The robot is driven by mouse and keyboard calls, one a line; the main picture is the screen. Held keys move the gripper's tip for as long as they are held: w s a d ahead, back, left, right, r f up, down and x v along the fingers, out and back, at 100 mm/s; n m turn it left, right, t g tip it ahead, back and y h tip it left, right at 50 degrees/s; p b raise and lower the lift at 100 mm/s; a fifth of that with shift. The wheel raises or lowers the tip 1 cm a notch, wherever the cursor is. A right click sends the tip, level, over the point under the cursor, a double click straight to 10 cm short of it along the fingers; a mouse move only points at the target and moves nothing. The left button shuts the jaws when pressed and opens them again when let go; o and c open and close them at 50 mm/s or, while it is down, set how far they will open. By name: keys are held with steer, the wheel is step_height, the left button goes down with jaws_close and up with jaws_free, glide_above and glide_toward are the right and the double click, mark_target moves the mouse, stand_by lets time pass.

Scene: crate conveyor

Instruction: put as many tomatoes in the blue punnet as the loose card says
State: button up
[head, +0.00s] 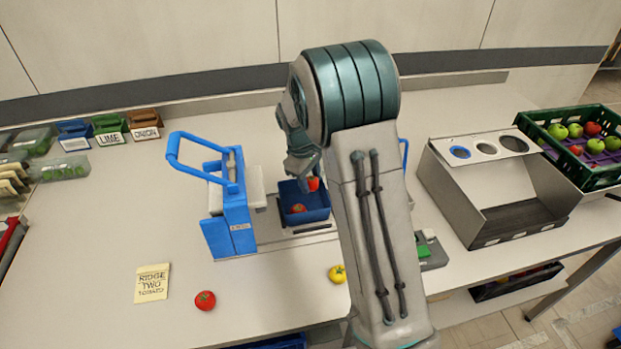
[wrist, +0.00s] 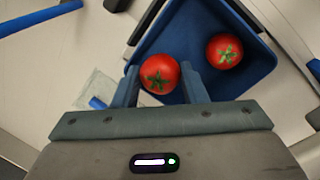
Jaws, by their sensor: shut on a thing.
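The blue punnet (head: 318,213) sits on the weighing-sealing station in mid-counter; it also shows in the wrist view (wrist: 262,68). One red tomato (wrist: 224,51) lies inside it. My gripper (wrist: 162,82) is shut on a second red tomato (wrist: 160,73), at the punnet's near side in the wrist view. In the head view this held tomato (head: 313,184) is over the punnet, partly hidden by my arm; I cannot tell whether it touches the bottom. The loose card (head: 152,284) reads "RIDGE TWO TOMATO". Another red tomato (head: 205,300) lies loose on the counter.
A blue-handled machine (head: 230,205) stands left of the punnet. A yellow tomato (head: 337,274) lies near the front. A grey metal box with holes (head: 490,185) and a green crate of fruit (head: 575,112) stand right. Labelled bins (head: 110,129) line the back left.

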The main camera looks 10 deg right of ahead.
stand_by(0.4)
steer(key=o, duration=1)
steer(key=shift+r, duration=0.1)
steer(key=shift+r+p, duration=2.25)
steer(key=shift+r, duration=1.2)
